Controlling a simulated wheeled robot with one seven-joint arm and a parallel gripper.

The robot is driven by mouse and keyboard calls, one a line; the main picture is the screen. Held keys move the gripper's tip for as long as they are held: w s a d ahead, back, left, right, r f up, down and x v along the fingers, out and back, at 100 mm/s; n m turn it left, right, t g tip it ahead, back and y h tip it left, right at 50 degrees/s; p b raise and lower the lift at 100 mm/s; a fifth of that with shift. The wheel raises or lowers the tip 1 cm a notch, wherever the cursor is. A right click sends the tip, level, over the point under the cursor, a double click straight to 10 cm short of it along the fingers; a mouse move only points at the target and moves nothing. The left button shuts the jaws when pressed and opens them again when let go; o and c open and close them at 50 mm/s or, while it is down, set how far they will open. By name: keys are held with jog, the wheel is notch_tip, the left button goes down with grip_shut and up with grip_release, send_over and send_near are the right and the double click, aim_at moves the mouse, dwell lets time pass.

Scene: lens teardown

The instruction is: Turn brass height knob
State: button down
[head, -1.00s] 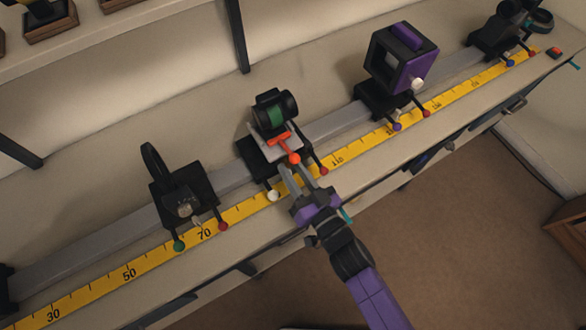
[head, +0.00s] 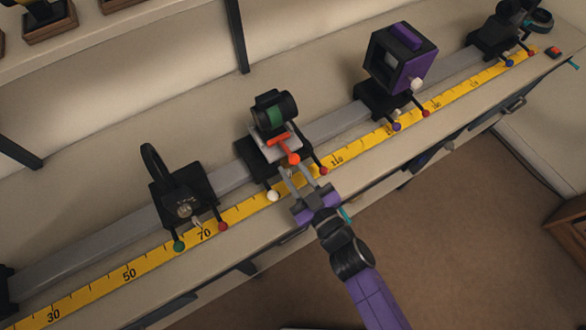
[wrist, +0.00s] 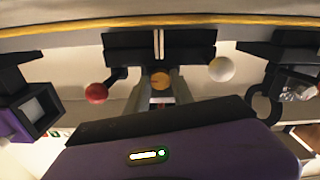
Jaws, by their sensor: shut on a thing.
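The brass height knob (wrist: 160,80) shows in the wrist view as a small round face under the black carriage (wrist: 190,40). My gripper (wrist: 160,90) has its two grey fingers on either side of the knob and is shut on it.
A red-tipped (head: 323,171) and a white-tipped lever (head: 273,196) flank my fingers closely. A ring mount (head: 183,197) stands to the left on the rail, a purple box mount (head: 402,58) to the right. The yellow scale (head: 130,273) runs along the front.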

dwell(0.3)
jog(key=c, duration=1.1)
grip_release()
jog(key=shift+s+d+f, duration=0.1)
jog(key=shift+s+d, duration=0.25)
jog(key=shift+s, duration=0.05)
jog(key=b+v, duration=0.1)
jog(key=v, duration=0.6)
jog(key=shift+a, duration=0.1)
